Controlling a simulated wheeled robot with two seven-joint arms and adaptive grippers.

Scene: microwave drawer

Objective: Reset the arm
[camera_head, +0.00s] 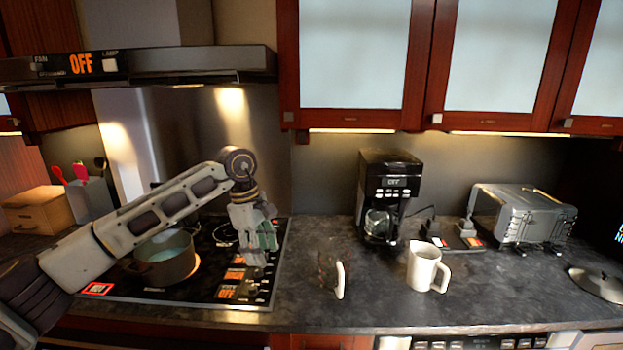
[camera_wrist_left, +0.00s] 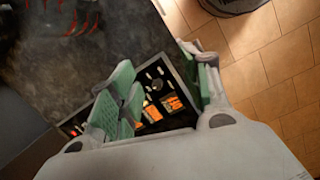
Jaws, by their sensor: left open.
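My left arm (camera_head: 150,215) comes in from the left over the stove. My left gripper (camera_head: 262,248) hangs fingers-down above the right part of the cooktop, near its control markings. In the left wrist view, the green-padded fingers of the left gripper (camera_wrist_left: 160,95) are apart with nothing between them. Part of the cooktop's panel (camera_wrist_left: 158,88) shows beyond the fingers. My right gripper is in neither view.
A pot (camera_head: 165,262) stands on the cooktop (camera_head: 215,292) beneath my arm. A white mug (camera_head: 424,266), a glass-like mug (camera_head: 332,275), a coffee maker (camera_head: 388,170) and a toaster oven (camera_head: 525,215) stand on the counter (camera_head: 375,312). The range hood (camera_head: 190,65) is above.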

